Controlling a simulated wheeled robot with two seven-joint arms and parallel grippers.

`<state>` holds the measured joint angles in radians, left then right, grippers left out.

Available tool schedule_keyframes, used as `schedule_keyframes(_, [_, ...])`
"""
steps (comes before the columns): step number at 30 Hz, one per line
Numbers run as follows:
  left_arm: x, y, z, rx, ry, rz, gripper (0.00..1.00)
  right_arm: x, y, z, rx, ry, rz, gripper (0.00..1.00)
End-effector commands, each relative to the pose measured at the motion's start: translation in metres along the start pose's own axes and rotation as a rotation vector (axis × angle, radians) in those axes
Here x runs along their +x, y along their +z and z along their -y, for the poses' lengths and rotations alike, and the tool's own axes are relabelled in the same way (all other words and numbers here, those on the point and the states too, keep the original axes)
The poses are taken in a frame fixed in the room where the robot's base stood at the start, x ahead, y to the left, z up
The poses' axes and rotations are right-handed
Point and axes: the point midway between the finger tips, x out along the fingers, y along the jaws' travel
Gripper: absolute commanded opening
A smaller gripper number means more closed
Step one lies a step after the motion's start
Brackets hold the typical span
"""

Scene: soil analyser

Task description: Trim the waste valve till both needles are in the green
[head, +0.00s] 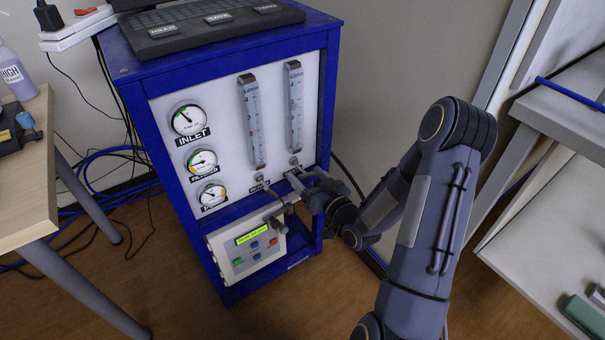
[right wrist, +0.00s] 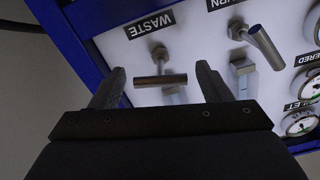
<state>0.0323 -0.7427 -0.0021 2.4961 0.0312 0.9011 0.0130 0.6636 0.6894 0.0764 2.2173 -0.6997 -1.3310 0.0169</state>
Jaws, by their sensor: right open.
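The waste valve (right wrist: 160,80), a metal T-handle on a stem under the label WASTE, shows in the right wrist view. My right gripper (right wrist: 162,88) is open, with one finger on each side of the handle; I cannot tell whether they touch it. In the head view my right gripper (head: 292,197) is at the lower right of the blue cabinet's panel and hides most of the valve. Three round gauges are at the panel's left: the inlet gauge (head: 188,120), the filtered gauge (head: 202,161) and a lower gauge (head: 211,194). Their needles are too small to read against the green. My left gripper is out of view.
A second T-handle valve (right wrist: 262,45) is beside the waste valve. Two flow tubes (head: 251,122) (head: 294,107) stand above the valves. A control box (head: 247,252) with a lit display projects below. A wooden table (head: 30,190) is at left, a grey shelf (head: 565,115) at right.

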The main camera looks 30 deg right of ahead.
Motion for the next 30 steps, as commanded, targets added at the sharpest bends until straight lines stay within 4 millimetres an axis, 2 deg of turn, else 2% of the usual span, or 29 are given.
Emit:
schedule_keyframes(3, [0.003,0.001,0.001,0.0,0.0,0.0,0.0,0.017,0.001,0.001,-0.001,-0.002,-0.002,0.71])
schedule_keyframes(6, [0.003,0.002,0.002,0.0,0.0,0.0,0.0,0.025,0.0,0.0,0.0,-0.002,0.0,0.71])
schedule_keyframes(16, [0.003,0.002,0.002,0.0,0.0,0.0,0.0,0.029,0.0,0.0,0.0,0.0,0.0,0.71])
schedule_keyframes(26, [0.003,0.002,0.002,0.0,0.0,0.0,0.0,0.029,0.0,0.0,0.0,0.0,0.001,0.28])
schedule_keyframes(30, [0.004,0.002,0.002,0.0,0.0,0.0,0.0,0.029,0.0,0.0,0.004,0.0,0.001,0.26])
